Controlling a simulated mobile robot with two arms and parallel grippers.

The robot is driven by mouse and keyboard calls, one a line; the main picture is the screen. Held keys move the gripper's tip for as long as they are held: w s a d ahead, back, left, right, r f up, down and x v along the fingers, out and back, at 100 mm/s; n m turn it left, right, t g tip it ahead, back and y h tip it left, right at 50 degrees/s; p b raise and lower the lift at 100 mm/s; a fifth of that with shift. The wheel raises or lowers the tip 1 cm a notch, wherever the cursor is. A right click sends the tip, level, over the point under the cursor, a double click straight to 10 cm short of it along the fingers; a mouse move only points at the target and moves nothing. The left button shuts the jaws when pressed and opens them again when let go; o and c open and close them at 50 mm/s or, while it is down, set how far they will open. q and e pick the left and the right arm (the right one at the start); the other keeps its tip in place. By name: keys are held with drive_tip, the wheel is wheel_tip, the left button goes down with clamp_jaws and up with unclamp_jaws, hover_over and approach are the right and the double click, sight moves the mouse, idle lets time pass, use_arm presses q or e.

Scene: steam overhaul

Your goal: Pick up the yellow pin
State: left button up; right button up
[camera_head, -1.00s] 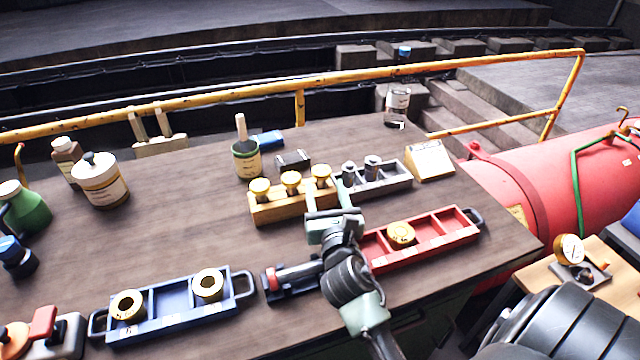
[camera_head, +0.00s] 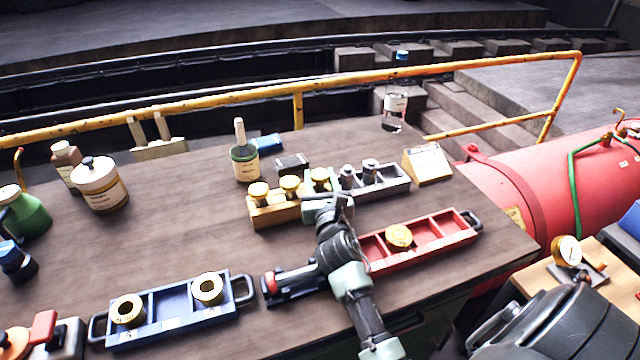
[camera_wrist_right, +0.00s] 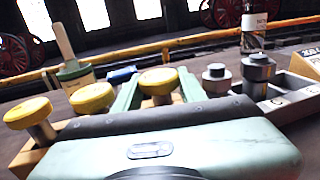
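Three yellow-headed pins stand upright in a wooden block (camera_head: 283,215) on the bench: a left one (camera_head: 258,193), a middle one (camera_head: 290,184) and a right one (camera_head: 319,175). My right gripper (camera_head: 321,188) is at the right pin. In the right wrist view its green fingers stand either side of that pin's head (camera_wrist_right: 158,80), open, with the pin between them. The pin still appears seated in the block; its lower part is hidden by the gripper body. The middle pin (camera_wrist_right: 92,97) and left pin (camera_wrist_right: 28,112) also show there. My left gripper is not in view.
A grey tray (camera_head: 394,184) with metal pins adjoins the block on the right. A red tray (camera_head: 455,238) with a yellow piece and a blue tray (camera_head: 165,320) with two brass rings lie in front. A brush jar (camera_head: 246,163) stands behind the block.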

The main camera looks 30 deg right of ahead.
clamp_jaws()
drive_tip(key=shift+r, duration=0.15)
